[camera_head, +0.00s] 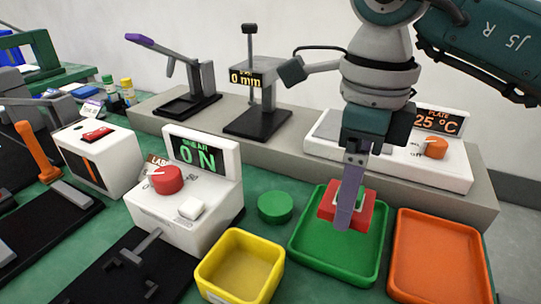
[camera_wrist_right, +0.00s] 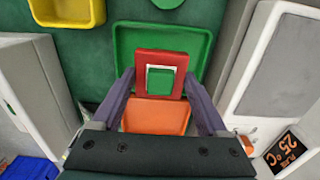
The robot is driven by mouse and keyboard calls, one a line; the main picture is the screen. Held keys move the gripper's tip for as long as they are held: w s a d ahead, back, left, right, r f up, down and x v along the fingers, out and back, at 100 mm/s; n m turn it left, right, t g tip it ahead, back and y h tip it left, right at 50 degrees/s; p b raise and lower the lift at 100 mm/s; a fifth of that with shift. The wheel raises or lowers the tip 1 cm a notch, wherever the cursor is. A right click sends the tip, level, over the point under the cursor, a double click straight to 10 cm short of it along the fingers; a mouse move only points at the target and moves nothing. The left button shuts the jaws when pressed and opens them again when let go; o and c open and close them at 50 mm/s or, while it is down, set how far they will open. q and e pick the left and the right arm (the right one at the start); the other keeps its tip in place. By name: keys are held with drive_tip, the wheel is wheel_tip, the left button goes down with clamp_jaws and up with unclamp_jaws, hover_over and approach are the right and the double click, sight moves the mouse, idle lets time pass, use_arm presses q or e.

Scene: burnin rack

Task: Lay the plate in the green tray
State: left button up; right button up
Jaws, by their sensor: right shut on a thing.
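The plate, a red square piece with a white-edged middle that shows green (camera_head: 365,212), is held by my right gripper (camera_head: 347,212) over the green tray (camera_head: 316,252). In the right wrist view the plate (camera_wrist_right: 160,57) sits between the two fingers, which press on its left and right sides. The green tray (camera_wrist_right: 126,40) lies behind it there. The plate appears roughly level; its height above the tray floor is hard to tell. My left gripper is not in view.
A yellow tray (camera_head: 279,270) stands left of the green tray and an orange tray (camera_head: 487,270) right of it. A green round disc (camera_head: 275,207) lies close by on the left. The white heated-plate box (camera_head: 455,172) stands behind the trays.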

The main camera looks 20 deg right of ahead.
wheel_tip(320, 180, down, 4)
drive_tip(key=shift+f+b, duration=0.25)
drive_tip(key=shift+b, duration=0.15)
drive_tip(key=shift+f, duration=0.1)
drive_tip(key=o, duration=1.2)
drive_tip(key=shift+o, duration=0.2)
